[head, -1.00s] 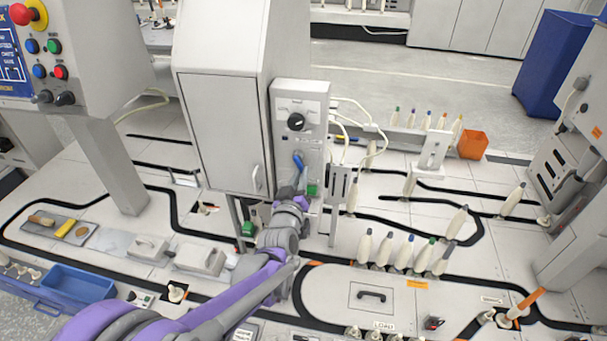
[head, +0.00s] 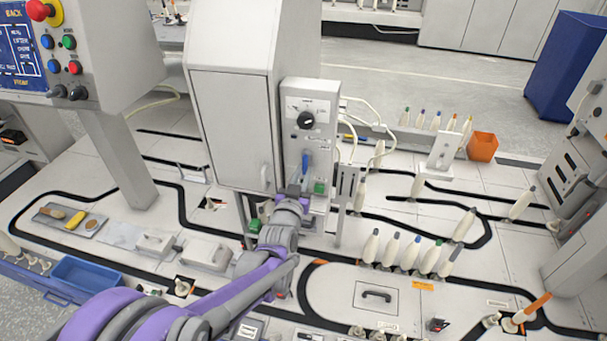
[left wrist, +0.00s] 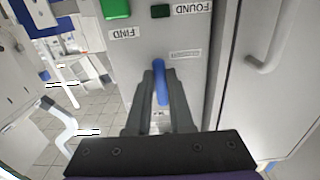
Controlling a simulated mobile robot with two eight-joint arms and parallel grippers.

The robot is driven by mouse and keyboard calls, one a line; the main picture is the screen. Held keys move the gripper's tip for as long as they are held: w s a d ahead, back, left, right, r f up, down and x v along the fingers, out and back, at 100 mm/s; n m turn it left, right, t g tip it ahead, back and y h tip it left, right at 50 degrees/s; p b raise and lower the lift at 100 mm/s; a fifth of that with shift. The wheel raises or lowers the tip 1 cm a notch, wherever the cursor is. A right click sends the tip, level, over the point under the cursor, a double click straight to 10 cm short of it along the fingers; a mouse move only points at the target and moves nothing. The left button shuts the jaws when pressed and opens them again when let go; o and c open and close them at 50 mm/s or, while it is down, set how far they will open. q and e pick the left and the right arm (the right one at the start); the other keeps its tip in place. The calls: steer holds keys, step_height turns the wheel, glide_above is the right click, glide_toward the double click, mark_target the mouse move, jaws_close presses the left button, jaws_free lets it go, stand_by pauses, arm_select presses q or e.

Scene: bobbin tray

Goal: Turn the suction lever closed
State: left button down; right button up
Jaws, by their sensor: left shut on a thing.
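The suction lever is a blue handle (head: 305,163) on the front of the grey control panel (head: 296,136), below a black knob. It points nearly straight up and down. My left gripper (head: 302,187) is at the panel front, at the lever's lower part. In the left wrist view, the blue lever (left wrist: 160,80) sits between the two dark fingers of my left gripper (left wrist: 160,88), which are shut on it. The lever's far end and its pivot are partly hidden. My right gripper is not in view.
A tall grey cabinet (head: 228,125) with a door handle stands just left of the panel. A green button (head: 320,187) is close to my gripper's right. Cream bobbins (head: 391,248) stand on the tray at right. White cables run off the panel's right side.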

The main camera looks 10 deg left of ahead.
arm_select(q)
steer(key=c, duration=0.8)
jaws_free()
steer(key=shift+s, duration=0.1)
steer(key=s, duration=1)
steer(key=shift+s+p, duration=0.35)
steer(key=shift+p, duration=0.1)
